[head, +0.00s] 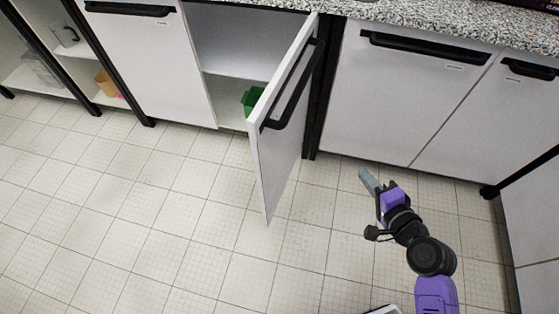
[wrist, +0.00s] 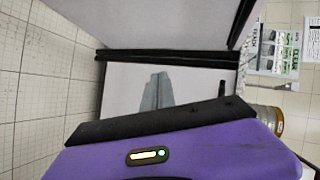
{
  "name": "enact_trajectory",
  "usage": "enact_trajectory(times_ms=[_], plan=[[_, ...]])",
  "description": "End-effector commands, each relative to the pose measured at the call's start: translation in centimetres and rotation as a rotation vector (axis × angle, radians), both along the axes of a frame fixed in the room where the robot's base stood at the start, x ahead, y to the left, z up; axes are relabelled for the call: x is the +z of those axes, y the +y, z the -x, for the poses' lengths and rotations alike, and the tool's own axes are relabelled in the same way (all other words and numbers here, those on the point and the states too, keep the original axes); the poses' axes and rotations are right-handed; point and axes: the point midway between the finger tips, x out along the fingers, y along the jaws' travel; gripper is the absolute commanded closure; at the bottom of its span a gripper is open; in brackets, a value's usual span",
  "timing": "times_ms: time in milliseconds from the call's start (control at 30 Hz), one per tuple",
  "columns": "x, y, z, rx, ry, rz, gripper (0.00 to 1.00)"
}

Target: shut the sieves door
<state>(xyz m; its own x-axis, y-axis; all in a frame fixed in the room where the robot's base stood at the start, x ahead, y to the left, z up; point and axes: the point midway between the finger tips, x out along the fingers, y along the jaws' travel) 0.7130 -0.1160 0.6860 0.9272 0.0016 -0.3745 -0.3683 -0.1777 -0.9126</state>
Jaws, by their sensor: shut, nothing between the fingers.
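The sieves door (head: 272,165) appears to be the white cabinet door standing swung open toward the room, hinged at its right side by a black post. Its black bar handle (head: 293,88) is on the face turned toward my arm. The cabinet opening (head: 235,45) shows to the left of the door. My gripper (head: 365,179) is shut and empty, above the floor to the right of the door and apart from it. In the wrist view its grey fingers (wrist: 155,92) lie together before a white panel; I cannot tell which panel that is.
A green container (head: 252,101) sits inside the open cabinet, partly behind the door. Closed white cabinets (head: 375,105) stand to the right under a speckled countertop (head: 450,22). Open shelves with an orange item (head: 106,84) are at far left. The tiled floor (head: 150,230) is clear at left.

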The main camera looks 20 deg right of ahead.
Motion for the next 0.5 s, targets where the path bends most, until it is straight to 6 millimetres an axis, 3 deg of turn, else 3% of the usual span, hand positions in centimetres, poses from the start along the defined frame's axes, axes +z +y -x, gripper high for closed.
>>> enact_trajectory(times_ms=[33, 100, 233, 333, 500], plan=[[-0.8, 0.0, -2.0, 0.001, 0.001, -0.163, 1.0], [-1.0, 0.9, -4.2, 0.022, 0.017, -0.421, 1.0], [0.7, 3.7, -6.7, 0.119, 0.089, -0.923, 1.0], [2.8, 6.3, -6.3, 0.222, 0.194, -1.25, 1.0], [4.4, 10.1, -2.6, 0.343, 0.423, -1.591, 1.0]])
